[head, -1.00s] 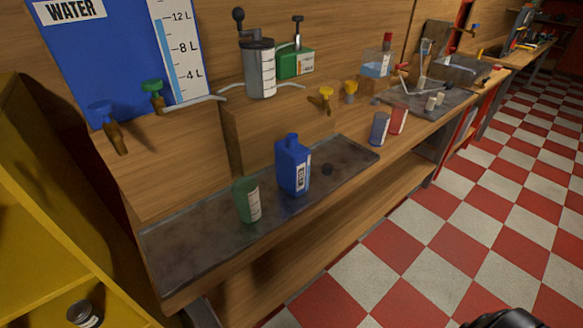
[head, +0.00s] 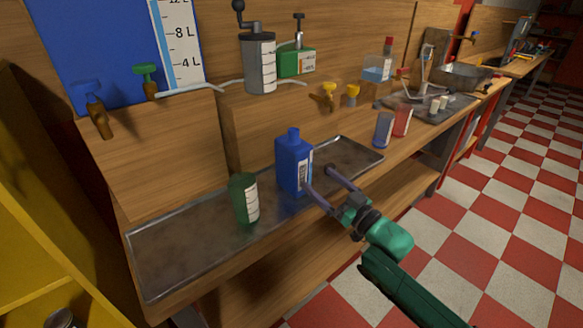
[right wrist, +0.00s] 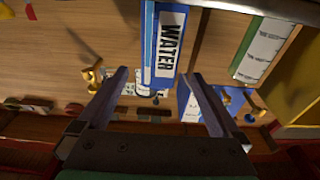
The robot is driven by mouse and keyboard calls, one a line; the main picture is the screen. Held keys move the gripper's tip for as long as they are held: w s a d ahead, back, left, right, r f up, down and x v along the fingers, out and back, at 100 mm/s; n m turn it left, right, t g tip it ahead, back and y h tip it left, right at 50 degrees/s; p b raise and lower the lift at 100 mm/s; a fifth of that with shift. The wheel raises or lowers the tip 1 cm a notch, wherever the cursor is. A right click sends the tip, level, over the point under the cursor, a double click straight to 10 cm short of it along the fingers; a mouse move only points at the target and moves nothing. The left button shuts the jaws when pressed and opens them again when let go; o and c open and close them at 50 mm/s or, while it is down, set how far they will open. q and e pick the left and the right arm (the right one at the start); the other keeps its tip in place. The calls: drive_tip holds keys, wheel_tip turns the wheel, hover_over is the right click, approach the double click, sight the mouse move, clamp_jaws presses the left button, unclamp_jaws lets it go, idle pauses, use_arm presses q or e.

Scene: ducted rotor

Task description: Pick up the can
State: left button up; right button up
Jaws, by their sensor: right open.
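The can is a blue, square-sided container (head: 288,152) with a short neck and a pale label. It stands upright on the metal tray (head: 180,245) on the bench. My right gripper (head: 319,178) is open and empty, just to the right of the can, its fingers pointing at it. In the right wrist view the can (right wrist: 150,50), labelled WATER, shows ahead of the gap between the fingertips (right wrist: 160,73). Whether a finger touches it I cannot tell. My left gripper is not in view.
A green cup (head: 240,200) stands close to the left of the can. A blue cup (head: 383,130) and a red cup (head: 402,119) stand farther right. Taps (head: 98,112) and a pump canister (head: 259,62) are behind. The tray's left part is clear.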

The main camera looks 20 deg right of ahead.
sight(293, 154)
drive_tip(key=x, duration=0.7)
drive_tip(key=p+x, duration=0.1)
drive_tip(key=x, duration=0.3)
drive_tip(key=shift+w+r, duration=0.25)
drive_tip(key=shift+r, duration=0.15)
drive_tip(key=shift+w+a+f, duration=0.1)
drive_tip(key=shift+w+a, duration=0.05)
drive_tip(key=shift+w, duration=0.1)
drive_tip(key=c, duration=1.5)
clamp_jaws()
drive_tip(key=shift+r, duration=0.25)
